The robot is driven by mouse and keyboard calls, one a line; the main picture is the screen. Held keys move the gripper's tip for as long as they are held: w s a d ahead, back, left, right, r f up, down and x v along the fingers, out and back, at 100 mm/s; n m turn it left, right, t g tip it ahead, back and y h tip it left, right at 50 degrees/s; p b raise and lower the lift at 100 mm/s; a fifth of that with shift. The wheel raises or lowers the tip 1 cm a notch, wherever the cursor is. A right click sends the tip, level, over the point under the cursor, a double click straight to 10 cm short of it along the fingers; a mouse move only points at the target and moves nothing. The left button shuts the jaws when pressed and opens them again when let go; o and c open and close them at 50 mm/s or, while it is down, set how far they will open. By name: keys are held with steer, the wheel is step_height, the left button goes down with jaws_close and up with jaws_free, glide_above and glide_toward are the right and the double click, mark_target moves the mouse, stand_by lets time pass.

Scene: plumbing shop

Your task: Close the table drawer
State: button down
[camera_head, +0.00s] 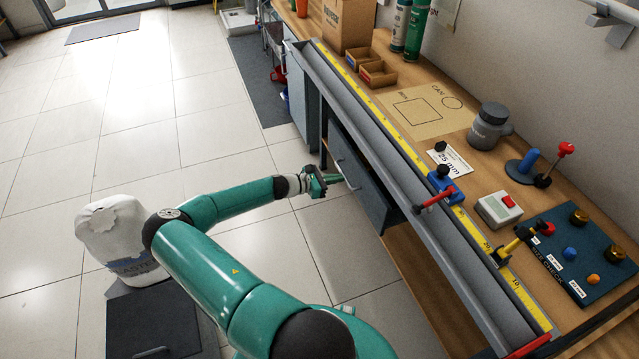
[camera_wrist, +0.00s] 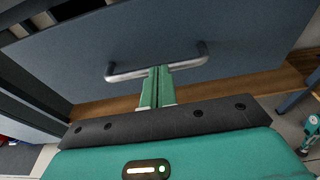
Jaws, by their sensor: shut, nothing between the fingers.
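The table drawer (camera_head: 368,199) has a dark blue-grey front and sits under the workbench; how far it stands out is hard to tell from here. Its metal bar handle (camera_head: 347,176) is on the front. My gripper (camera_head: 339,178) is right in front of the drawer at the handle. In the wrist view the drawer front (camera_wrist: 240,30) fills the upper part, with the silver bar handle (camera_wrist: 188,64) across it. The green fingers of my gripper (camera_wrist: 158,72) are together and empty, their tips at the middle of the handle. Whether they touch it is unclear.
The workbench (camera_head: 420,105) carries a grey pipe trough with a yellow scale (camera_head: 376,100), a red-handled clamp (camera_head: 433,199) and a control panel (camera_head: 580,250). A grey cabinet (camera_head: 302,100) stands beyond the drawer. The tiled floor (camera_head: 190,120) to the left is open.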

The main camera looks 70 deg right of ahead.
steer(key=r+x, duration=0.1)
steer(key=x, duration=0.7)
steer(key=r+x, duration=0.1)
steer(key=x, duration=0.3)
steer(key=shift+s+d+r, duration=0.15)
steer(key=shift+s+r, duration=0.1)
steer(key=shift+s, duration=0.1)
steer(key=shift+s+d+r, duration=0.15)
steer(key=shift+s, duration=0.05)
steer(key=shift+d, duration=0.1)
steer(key=shift+w, duration=0.25)
steer(key=v, duration=1.4)
steer(key=shift+a+f, duration=0.2)
steer(key=shift+a, duration=0.1)
steer(key=shift+w, duration=0.1)
